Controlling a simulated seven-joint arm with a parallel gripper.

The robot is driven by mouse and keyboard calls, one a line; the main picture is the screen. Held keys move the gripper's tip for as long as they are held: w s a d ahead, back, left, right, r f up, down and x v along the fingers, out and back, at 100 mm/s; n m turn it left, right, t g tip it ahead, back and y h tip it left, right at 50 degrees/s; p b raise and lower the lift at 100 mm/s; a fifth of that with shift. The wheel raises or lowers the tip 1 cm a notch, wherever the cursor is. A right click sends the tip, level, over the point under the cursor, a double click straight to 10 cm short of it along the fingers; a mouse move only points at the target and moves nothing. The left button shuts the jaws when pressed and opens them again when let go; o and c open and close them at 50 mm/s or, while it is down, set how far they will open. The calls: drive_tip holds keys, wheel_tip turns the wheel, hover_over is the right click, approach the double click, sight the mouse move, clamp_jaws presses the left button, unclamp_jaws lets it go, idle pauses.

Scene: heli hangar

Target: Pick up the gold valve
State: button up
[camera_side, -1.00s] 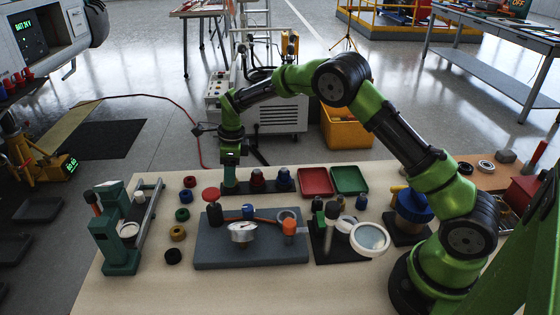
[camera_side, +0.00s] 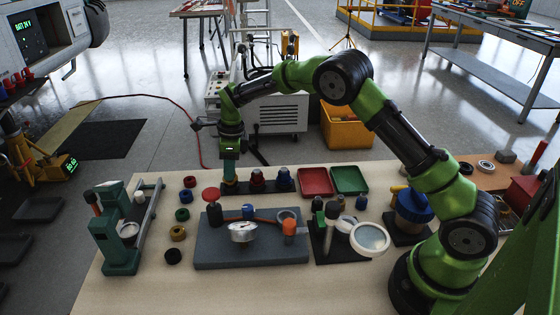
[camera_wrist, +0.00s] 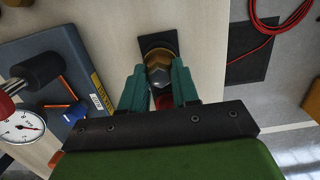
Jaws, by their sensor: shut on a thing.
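The gold valve (camera_wrist: 158,70) is in the wrist view, a brass-coloured hex body with a grey top, over a small dark square base. My gripper (camera_wrist: 158,88) has its two teal fingers on either side of the valve, shut on it. In the side view my gripper (camera_side: 229,182) points down at the left end of the dark valve rack (camera_side: 270,188); there the fingers hide the gold valve. I cannot tell whether the valve is clear of its base.
A red valve (camera_side: 257,179) and a blue valve (camera_side: 284,179) stand just right of my gripper. Red (camera_side: 316,182) and green (camera_side: 350,180) trays lie further right. A grey gauge board (camera_side: 250,255) is in front. Coloured rings lie to the left.

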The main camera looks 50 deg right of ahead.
drive_tip(key=shift+r, duration=2.35)
